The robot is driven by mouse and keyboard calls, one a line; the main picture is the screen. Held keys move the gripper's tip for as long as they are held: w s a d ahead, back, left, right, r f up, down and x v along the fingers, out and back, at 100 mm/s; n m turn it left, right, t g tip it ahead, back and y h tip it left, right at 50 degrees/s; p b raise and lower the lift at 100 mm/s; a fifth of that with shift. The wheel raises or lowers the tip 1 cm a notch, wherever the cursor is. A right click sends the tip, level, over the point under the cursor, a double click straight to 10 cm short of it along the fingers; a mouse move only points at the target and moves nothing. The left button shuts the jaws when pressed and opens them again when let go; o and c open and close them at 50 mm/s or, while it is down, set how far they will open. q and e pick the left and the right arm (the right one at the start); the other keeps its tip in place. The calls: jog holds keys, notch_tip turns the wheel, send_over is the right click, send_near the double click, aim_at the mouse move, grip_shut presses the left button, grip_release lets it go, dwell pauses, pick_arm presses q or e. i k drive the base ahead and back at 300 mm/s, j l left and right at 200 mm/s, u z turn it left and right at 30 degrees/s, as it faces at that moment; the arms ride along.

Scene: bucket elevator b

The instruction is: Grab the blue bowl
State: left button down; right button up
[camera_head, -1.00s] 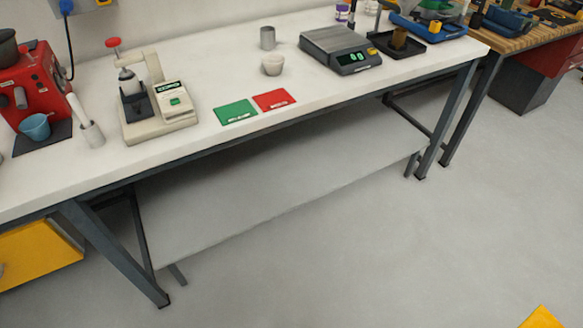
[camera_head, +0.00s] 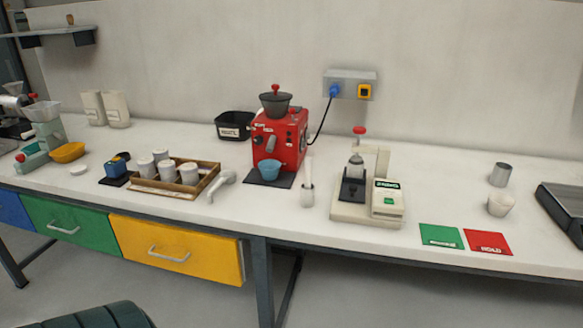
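The small blue bowl (camera_head: 269,170) stands upright on the dark mat (camera_head: 283,180) at the front of the red grinder-like machine (camera_head: 281,138). The machine has a dark hopper and a red knob on top. The bowl's front is in clear view and nothing covers it. Neither of my grippers shows in the head view, so I cannot see their state or where they are relative to the bowl.
A white mortar-like cup with a pestle (camera_head: 307,190) stands right of the bowl. A beige press (camera_head: 367,195) is further right. A wooden tray (camera_head: 209,179) with white cups stands left. Yellow (camera_head: 175,250) and green (camera_head: 70,225) drawers hang below the white worktop (camera_head: 330,232).

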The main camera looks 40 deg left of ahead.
aim_at(270, 171)
jog(key=j+u, duration=0.15)
jog(key=u, duration=1.4)
jog(key=l, duration=0.2)
